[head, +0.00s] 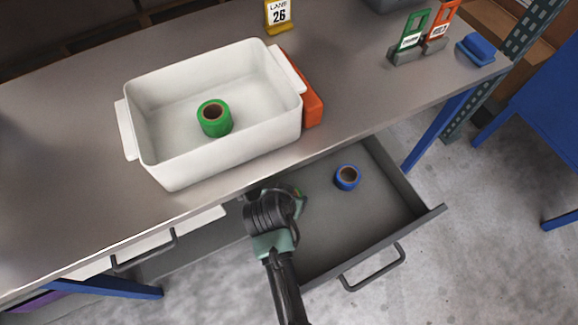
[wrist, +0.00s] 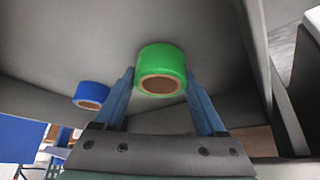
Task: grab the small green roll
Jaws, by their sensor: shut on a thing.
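A small green roll (wrist: 161,70) with a brown core sits between the two blue fingers of my gripper (wrist: 160,90) in the wrist view. The gripper is shut on it, inside the open grey drawer (head: 325,235). In the head view my arm hides most of this roll; only a sliver of green (head: 298,192) shows beside the wrist. Whether the roll touches the drawer floor is hard to tell. Another green roll (head: 214,118) stands in the white bin (head: 220,75) on the table.
A blue roll (head: 347,178) lies in the drawer, right of my gripper; it also shows in the wrist view (wrist: 91,95). The drawer's walls and the table edge above bound the space. An orange item (head: 312,105) lies beside the bin. Lane sign (head: 279,14) stands behind.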

